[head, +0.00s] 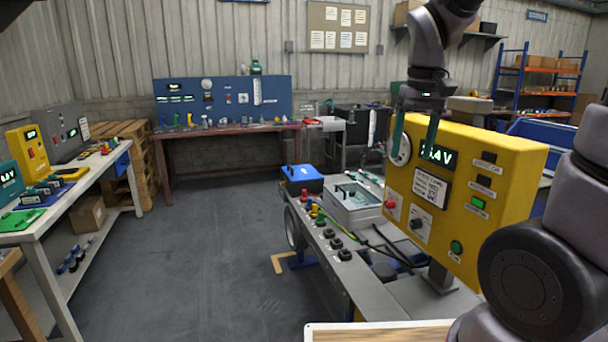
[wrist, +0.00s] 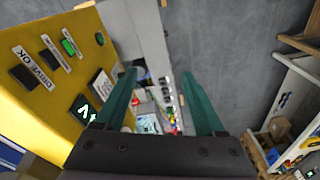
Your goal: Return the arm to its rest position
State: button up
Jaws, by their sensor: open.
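My gripper (head: 412,135) hangs from my arm at the upper right of the head view, its two green fingers pointing down and spread apart. Nothing is between them. In the head view the fingers overlap the upper left part of a yellow panel (head: 490,215) with a lit display, a dial and a green button. In the wrist view my gripper (wrist: 165,100) shows both fingers apart, with the yellow panel (wrist: 45,75) close on the left. I cannot tell the exact gap between the fingers and the panel.
A cart (head: 375,290) below the panel carries a grey box (head: 354,203), a blue case (head: 301,178), knobs and cables. A white bench (head: 60,215) with instruments stands at left. A red-legged bench (head: 225,131) stands at the back. The floor (head: 205,250) between is clear.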

jog(key=s+d+r+m+t+y, duration=0.1)
jog(key=s+d+r+m+t, duration=0.1)
jog(key=s+r+m+t, duration=0.2)
jog(key=s+r+t, duration=0.2)
jog(key=s+r, duration=0.2)
jog(key=shift+y, duration=0.4)
dwell(1.5)
